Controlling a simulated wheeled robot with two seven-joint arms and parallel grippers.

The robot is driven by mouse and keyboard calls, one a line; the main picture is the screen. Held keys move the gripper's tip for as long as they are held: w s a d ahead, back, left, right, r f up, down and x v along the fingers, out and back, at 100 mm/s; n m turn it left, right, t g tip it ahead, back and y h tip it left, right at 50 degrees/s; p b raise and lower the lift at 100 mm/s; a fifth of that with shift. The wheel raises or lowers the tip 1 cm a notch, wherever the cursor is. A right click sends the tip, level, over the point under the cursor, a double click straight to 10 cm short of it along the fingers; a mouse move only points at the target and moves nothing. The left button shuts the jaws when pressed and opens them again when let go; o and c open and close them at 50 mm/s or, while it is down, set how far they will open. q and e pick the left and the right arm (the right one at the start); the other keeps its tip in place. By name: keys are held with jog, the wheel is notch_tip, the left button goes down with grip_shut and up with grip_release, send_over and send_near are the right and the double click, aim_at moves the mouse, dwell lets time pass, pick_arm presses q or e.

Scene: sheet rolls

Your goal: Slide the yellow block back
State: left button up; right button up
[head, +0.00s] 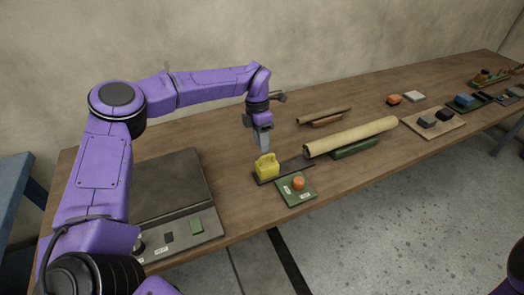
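The yellow block (267,167) stands upright at the left end of a dark strip (294,166) on the wooden table. My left gripper (262,143) points down, with its grey fingertips just above and behind the block in the picture. A small gap seems to lie between them, but contact is hard to judge from this angle. The fingers overlap in this view, so their opening does not show. My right gripper is out of view.
A green panel with an orange button (298,183) lies in front of the strip. A long tan roll (350,136) rests on a green holder to the right, with a thinner roll (324,115) behind. A grey flat device (165,188) lies left. Several small blocks sit farther right.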

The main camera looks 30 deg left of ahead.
pick_arm(q)
notch_tip(320, 180, up, 6)
jog(key=a, duration=0.1)
jog(key=shift+w+r, duration=0.25)
jog(key=shift+w, duration=0.05)
